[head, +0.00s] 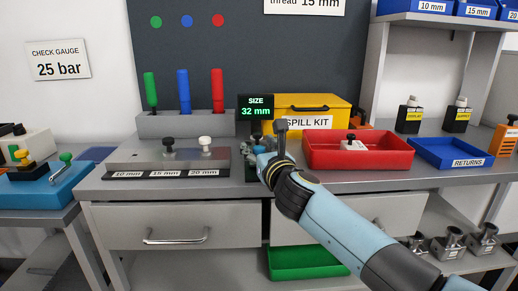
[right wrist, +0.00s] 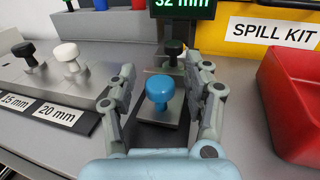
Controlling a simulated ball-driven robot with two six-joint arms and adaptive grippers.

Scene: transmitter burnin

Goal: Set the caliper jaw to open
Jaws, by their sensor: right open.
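The caliper's display (head: 255,107) reads "SIZE 32 mm" in green. In the right wrist view the lower part of the display (right wrist: 183,5) shows at the top. Below it, a blue round knob (right wrist: 159,88) stands on the grey caliper base, with a black knob (right wrist: 174,48) behind it. My right gripper (right wrist: 165,76) is open, with one finger on each side of the blue knob and visible gaps to it. In the head view my right gripper (head: 269,137) hides most of the caliper. My left gripper is not in view.
A grey block with size labels (head: 165,160) stands left of the caliper. A yellow spill kit (head: 318,112) is behind it. A red tray (head: 385,157) holding a small white part is to the right, then a blue returns tray (head: 455,152). Bench drawers are below.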

